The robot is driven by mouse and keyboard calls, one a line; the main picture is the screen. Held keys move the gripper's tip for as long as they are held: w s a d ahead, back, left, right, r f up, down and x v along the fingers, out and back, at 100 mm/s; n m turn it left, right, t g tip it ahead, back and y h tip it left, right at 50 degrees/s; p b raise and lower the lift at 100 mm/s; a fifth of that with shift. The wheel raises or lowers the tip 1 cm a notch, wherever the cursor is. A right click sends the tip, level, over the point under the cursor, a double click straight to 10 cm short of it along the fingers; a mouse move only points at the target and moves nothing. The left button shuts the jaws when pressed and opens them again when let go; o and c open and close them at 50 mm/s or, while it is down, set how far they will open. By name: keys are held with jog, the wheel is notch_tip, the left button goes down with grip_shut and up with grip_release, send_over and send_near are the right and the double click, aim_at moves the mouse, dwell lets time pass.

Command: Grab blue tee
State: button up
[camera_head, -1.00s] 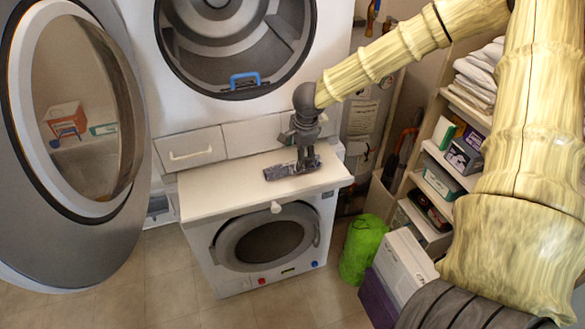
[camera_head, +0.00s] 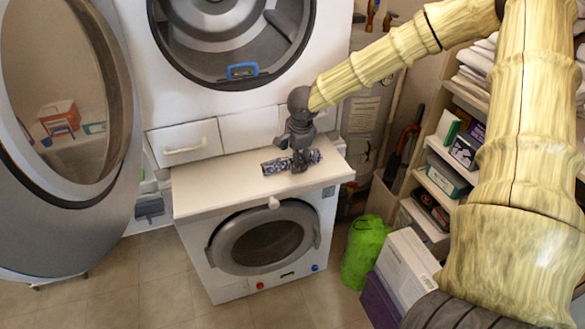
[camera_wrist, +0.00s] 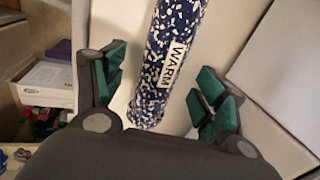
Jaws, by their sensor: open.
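A rolled blue tee with white speckles (camera_head: 273,166) lies on the white top above the small front-loading machine. In the wrist view the tee (camera_wrist: 178,35) runs lengthwise between my fingers, with a white label reading WARM facing the camera. My gripper (camera_head: 300,162) points down over the tee in the head view. In the wrist view my gripper (camera_wrist: 158,88) is open, with one green-padded finger on each side of the roll. A gap shows between each finger and the cloth. How far the fingertips are above the top is hard to tell.
The white top (camera_head: 215,194) is otherwise clear. A large machine with a round opening (camera_head: 235,75) stands behind, its big door (camera_head: 75,240) swung open at left. Shelves with folded towels (camera_head: 476,64) and boxes stand at right. A green bag (camera_head: 364,250) and a white box (camera_head: 408,262) are below.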

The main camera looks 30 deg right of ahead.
jog(key=shift+b+x, duration=1.1)
jog(key=shift+x, duration=0.1)
jog(key=c, duration=1.2)
